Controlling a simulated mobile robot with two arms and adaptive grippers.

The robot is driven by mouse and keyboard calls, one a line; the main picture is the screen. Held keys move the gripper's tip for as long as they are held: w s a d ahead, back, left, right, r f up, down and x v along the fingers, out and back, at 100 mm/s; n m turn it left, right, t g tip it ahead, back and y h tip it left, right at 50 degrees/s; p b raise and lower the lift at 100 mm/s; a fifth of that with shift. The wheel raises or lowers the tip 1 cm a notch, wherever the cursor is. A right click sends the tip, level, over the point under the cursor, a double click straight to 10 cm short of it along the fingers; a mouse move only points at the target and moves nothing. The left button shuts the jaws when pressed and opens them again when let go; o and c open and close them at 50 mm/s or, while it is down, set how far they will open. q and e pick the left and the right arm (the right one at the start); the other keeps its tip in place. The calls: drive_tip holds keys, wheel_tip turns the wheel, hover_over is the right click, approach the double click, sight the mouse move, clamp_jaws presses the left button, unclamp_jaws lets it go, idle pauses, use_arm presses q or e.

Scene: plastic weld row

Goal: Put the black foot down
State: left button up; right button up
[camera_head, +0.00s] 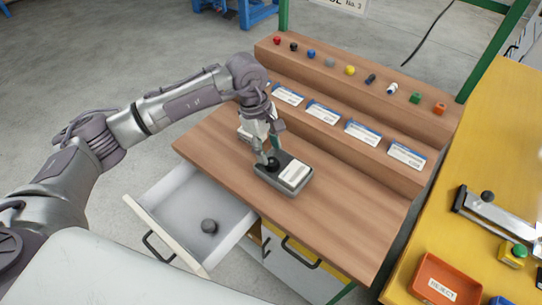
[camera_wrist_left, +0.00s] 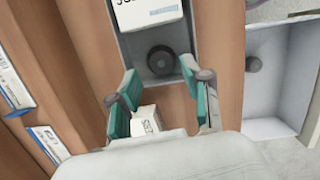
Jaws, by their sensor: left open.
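A round black foot (camera_head: 273,163) lies in a shallow grey tray (camera_head: 262,177) on the wooden bench, beside a white printed block (camera_head: 294,173). In the left wrist view the black foot (camera_wrist_left: 161,60) rests on the tray floor, next to the white block (camera_wrist_left: 145,12). My left gripper (camera_head: 269,154) is over the tray's left end. In the left wrist view its teal-padded fingers (camera_wrist_left: 158,78) are apart, with the foot just beyond and between the tips. I cannot tell whether either finger touches it. My right gripper is not in view.
An open drawer (camera_head: 178,203) at the front left holds a dark grey round piece (camera_head: 209,226). A small white box (camera_wrist_left: 147,121) stands on the bench near the tray. A stepped shelf (camera_head: 330,80) with coloured knobs and labels runs behind. The bench right of the tray is clear.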

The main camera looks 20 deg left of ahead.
use_arm(q)
drive_tip(key=v, duration=0.8)
drive_tip(key=shift+r, duration=0.15)
